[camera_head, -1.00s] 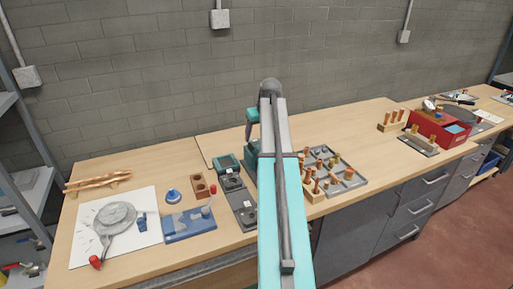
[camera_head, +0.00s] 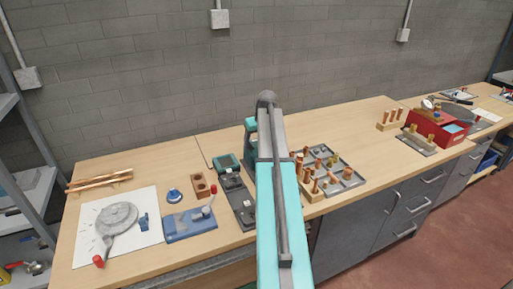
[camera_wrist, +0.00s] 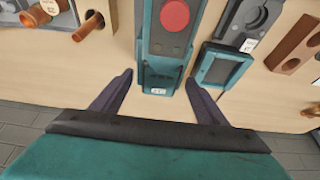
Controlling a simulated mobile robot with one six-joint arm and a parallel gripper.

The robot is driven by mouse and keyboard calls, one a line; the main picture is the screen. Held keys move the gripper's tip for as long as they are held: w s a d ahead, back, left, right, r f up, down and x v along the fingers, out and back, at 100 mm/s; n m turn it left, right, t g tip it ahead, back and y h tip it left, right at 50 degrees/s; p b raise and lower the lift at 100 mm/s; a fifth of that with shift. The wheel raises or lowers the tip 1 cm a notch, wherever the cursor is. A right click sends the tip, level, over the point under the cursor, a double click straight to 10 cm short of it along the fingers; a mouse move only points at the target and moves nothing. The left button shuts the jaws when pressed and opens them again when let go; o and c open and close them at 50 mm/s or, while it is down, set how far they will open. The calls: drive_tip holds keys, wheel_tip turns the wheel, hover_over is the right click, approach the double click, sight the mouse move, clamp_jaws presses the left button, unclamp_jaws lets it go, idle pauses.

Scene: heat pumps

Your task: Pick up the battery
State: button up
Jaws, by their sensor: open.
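In the wrist view a teal tool with a round red top (camera_wrist: 174,16) stands on the bench. A teal block with a small white label (camera_wrist: 158,84) is at its wall-side end; it looks like the battery, but I cannot be sure. My gripper (camera_wrist: 159,78) is open, with one dark finger on each side of this block and nothing visibly clamped. Whether the fingers are level with the block I cannot tell. In the head view my arm hides most of the tool and my fingertips.
A teal tray with a dark inside (camera_wrist: 220,67) is close beside one finger; it also shows in the head view (camera_head: 227,161). A wooden block with holes (camera_head: 200,186) is farther left. Copper fittings (camera_wrist: 88,26) lie on the other side. The grey wall is close behind.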

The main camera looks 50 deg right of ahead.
drive_tip(key=c, duration=1.4)
drive_tip(key=shift+r, duration=0.15)
wheel_tip(320, 180, up, 18)
drive_tip(key=p, duration=0.8)
drive_tip(key=shift+p, duration=0.35)
